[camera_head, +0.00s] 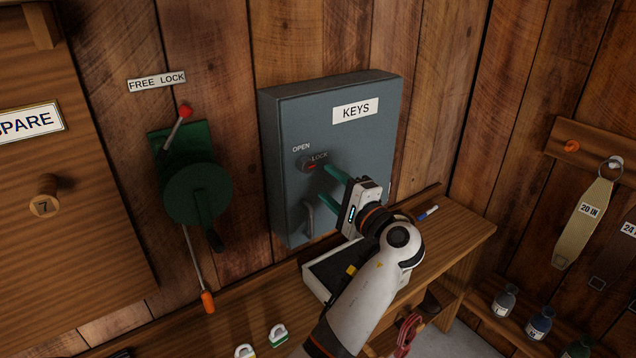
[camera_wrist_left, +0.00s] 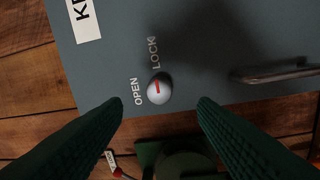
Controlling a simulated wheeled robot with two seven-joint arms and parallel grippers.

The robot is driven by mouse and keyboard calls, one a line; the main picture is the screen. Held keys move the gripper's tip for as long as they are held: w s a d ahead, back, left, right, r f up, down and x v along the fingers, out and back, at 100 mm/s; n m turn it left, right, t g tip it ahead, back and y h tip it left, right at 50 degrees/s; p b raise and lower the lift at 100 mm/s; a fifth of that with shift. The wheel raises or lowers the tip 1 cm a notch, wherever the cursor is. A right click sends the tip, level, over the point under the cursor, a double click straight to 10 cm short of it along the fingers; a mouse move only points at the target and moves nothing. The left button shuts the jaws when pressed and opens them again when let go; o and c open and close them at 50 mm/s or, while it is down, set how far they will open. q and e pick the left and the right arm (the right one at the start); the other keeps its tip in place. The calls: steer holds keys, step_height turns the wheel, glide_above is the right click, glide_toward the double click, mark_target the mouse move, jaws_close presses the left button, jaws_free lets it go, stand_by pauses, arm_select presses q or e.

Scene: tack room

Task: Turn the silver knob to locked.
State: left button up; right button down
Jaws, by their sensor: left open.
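The silver knob (camera_head: 308,164) is on the front of the grey-blue KEYS cabinet (camera_head: 285,110), below OPEN and beside LOCK. The left wrist view shows it as a round silver knob (camera_wrist_left: 159,88) with a short red mark. The mark runs roughly along the line toward the LOCK word, not toward OPEN; I cannot tell its exact angle. My left gripper (camera_head: 323,184) is open in front of the cabinet, near the knob's lower right. In the left wrist view its dark green fingers (camera_wrist_left: 160,108) are apart, with the knob ahead between them, not gripped. My right gripper is not in view.
A cabinet handle (camera_head: 308,218) is below the knob. A green lever device (camera_head: 197,190) hangs on the wall to the left. A wooden shelf (camera_head: 460,235) below holds a white-rimmed tray (camera_head: 312,284), padlocks (camera_head: 278,335) and a blue marker (camera_head: 429,213).

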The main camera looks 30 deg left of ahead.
arm_select(q)
steer(key=b+v, duration=0.1)
steer(key=v, duration=0.4)
steer(key=shift+r, duration=0.1)
steer(key=shift+a, duration=0.1)
